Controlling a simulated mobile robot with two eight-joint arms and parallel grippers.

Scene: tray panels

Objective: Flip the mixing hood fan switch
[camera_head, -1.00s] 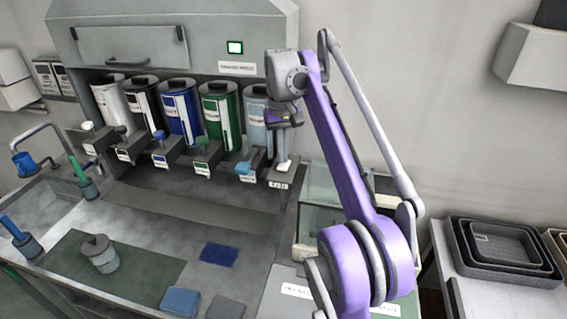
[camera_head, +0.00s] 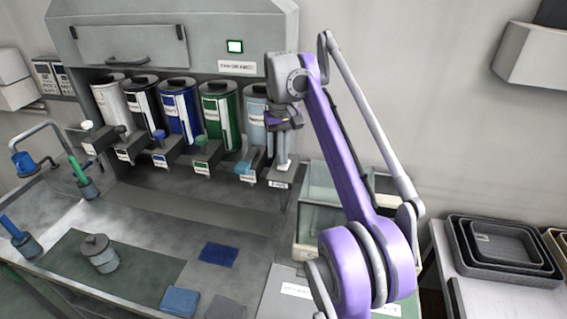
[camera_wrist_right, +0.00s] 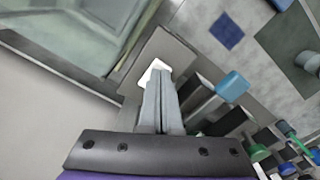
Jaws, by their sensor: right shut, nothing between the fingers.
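The mixing hood (camera_head: 120,15) has a row of small control boxes along its lower front. The rightmost box (camera_head: 279,184) carries a label and a pale switch lever (camera_head: 284,166). My right gripper (camera_head: 283,158) is shut and empty, pointing down at this lever. In the right wrist view its fingertips (camera_wrist_right: 158,78) are right over or against the white lever (camera_wrist_right: 152,71) on the grey box (camera_wrist_right: 168,52). The fingers hide part of the lever, so contact and its exact tilt cannot be told. My left gripper is not in view.
Several coloured canisters (camera_head: 180,110) stand behind the row, each with a lever below; the light blue lever (camera_wrist_right: 232,86) is close beside my fingers. A glass-sided case (camera_head: 318,218) stands to the right. A green indicator (camera_head: 235,46) glows on the hood.

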